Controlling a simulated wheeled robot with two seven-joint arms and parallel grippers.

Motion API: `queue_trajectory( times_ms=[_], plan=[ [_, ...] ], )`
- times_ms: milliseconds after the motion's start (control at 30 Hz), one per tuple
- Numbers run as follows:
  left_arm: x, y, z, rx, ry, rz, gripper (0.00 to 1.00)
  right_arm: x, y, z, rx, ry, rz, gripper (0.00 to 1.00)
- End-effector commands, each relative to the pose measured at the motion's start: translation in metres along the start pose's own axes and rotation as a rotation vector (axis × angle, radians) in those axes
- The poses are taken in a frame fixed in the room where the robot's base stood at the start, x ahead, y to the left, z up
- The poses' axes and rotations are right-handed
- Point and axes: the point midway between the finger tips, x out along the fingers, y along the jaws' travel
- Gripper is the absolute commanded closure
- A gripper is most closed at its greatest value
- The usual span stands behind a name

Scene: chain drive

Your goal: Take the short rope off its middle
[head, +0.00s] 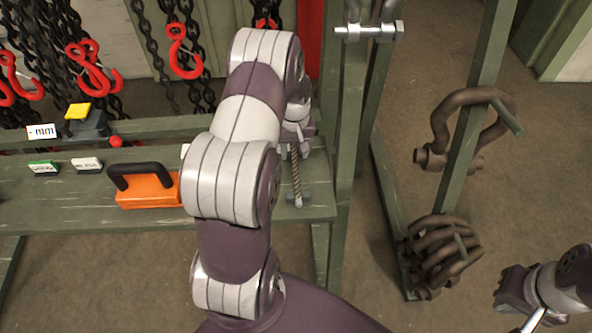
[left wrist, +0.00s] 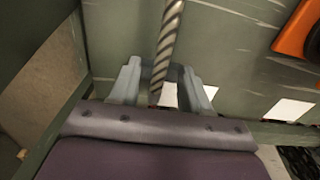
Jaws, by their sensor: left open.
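The short rope (head: 296,180) is a twisted tan-grey length at the right end of the green bench, with a small grey fitting at its near end. It also shows in the left wrist view (left wrist: 170,38), running from the top edge down between my fingers. My left gripper (left wrist: 160,82) is open, with one finger on each side of the rope. I cannot tell whether the fingers touch it. In the head view my left gripper (head: 297,130) is partly hidden by my arm. What holds the rope at its middle is hidden. My right gripper (head: 512,287) is at the lower right, away from the bench.
An orange block with a black handle (head: 147,192) lies on the bench (head: 60,212), left of my arm. Red hooks on black chains (head: 184,58) hang behind. A green post stands just right of the rope. Brown shackles (head: 440,252) hang further right.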

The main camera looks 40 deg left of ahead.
Motion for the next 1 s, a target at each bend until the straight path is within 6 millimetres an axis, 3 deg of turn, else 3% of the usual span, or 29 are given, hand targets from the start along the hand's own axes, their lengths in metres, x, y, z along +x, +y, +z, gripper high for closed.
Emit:
queue_trajectory(
  times_ms=[167,300,667,1000],
  plan=[
    [0.000,0.000,0.000,0.000,0.000,0.000,0.53,0.000,0.000,0.000,0.000,0.000,0.000,1.00],
    [0.000,0.000,0.000,0.001,0.000,0.000,0.99,0.000,0.000,0.000,0.000,0.000,0.000,1.00],
    [-0.007,0.000,-0.001,0.001,0.002,0.001,1.00,-0.001,0.000,0.000,0.000,0.000,0.000,1.00],
    [-0.084,0.000,-0.001,0.001,0.003,0.001,1.00,-0.004,0.000,0.000,0.000,0.000,0.000,1.00]
  ],
)
